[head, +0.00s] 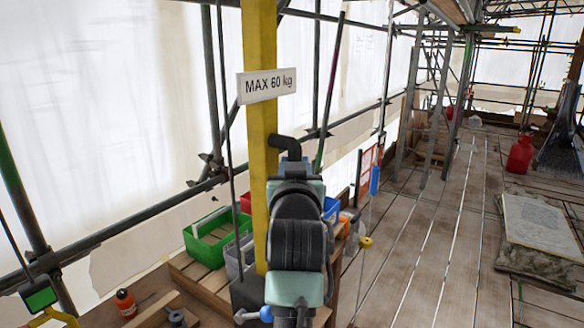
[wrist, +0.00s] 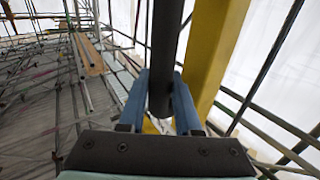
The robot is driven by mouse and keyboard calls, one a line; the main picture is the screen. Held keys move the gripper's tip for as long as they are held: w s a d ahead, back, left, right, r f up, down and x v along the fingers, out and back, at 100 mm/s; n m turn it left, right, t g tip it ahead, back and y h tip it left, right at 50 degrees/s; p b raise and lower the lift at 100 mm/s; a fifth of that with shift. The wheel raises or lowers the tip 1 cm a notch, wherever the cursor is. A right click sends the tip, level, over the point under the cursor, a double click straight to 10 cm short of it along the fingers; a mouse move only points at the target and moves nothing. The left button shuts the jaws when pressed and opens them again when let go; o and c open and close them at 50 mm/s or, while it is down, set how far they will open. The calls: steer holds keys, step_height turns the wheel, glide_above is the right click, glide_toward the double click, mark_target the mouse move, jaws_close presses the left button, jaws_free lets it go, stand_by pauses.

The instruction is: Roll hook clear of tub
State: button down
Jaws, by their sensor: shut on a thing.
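My gripper (wrist: 160,98) is shut on a dark round bar (wrist: 164,50) in the wrist view, with a blue finger on either side. In the head view my arm hides the fingers; a dark bent bar end (head: 283,143) shows above it, against the yellow post (head: 260,50). A small yellow piece (head: 366,242), perhaps the hook, hangs at the end of a thin line right of my arm. A green tub (head: 205,240) and a grey tub (head: 240,258) stand left of the post; a blue tub (head: 331,207) is partly hidden behind my arm.
The post carries a MAX 60 kg sign (head: 267,85). An orange bottle (head: 125,303) stands at lower left. Scaffold tubes (head: 215,90) and white sheeting line the left. The plank deck (head: 410,240) is open at right, beside a stone slab (head: 540,222) and red container (head: 520,154).

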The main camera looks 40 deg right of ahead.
steer(key=shift+a, duration=0.1)
steer(key=c, duration=0.6)
jaws_free()
steer(key=shift+s, duration=0.1)
steer(key=b+v, duration=0.5)
steer(key=v, duration=0.8)
